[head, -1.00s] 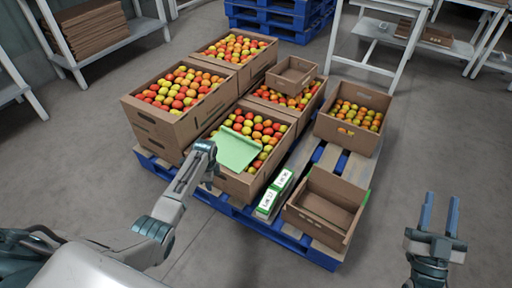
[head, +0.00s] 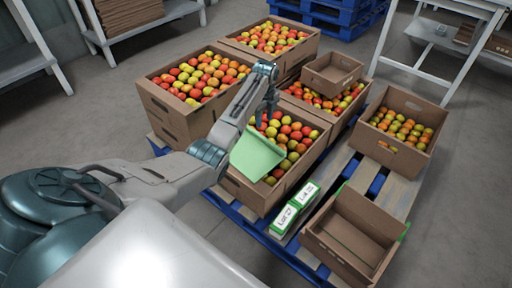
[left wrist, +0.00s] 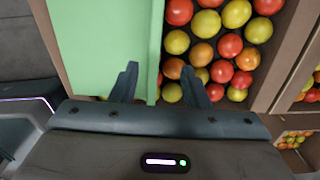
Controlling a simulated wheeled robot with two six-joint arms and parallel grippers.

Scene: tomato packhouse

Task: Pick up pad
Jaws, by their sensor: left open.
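The pad is a light green sheet (head: 256,155) lying on tomatoes in the front cardboard box (head: 290,187) on the pallet. It hangs partly over the box's near left side. My left gripper (head: 265,103) is over this box, at the far end of the pad. In the left wrist view the pad (left wrist: 105,40) fills the upper left. The open left fingers (left wrist: 160,84) point at its right edge, one finger over the pad and the other over bare tomatoes. Whether they touch it I cannot tell. My right gripper is out of view.
Other tomato boxes (head: 160,115) stand close around on the blue pallet (head: 250,222). An empty box (head: 345,258) and white-and-green cartons (head: 293,208) are at front right. Grey floor lies around.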

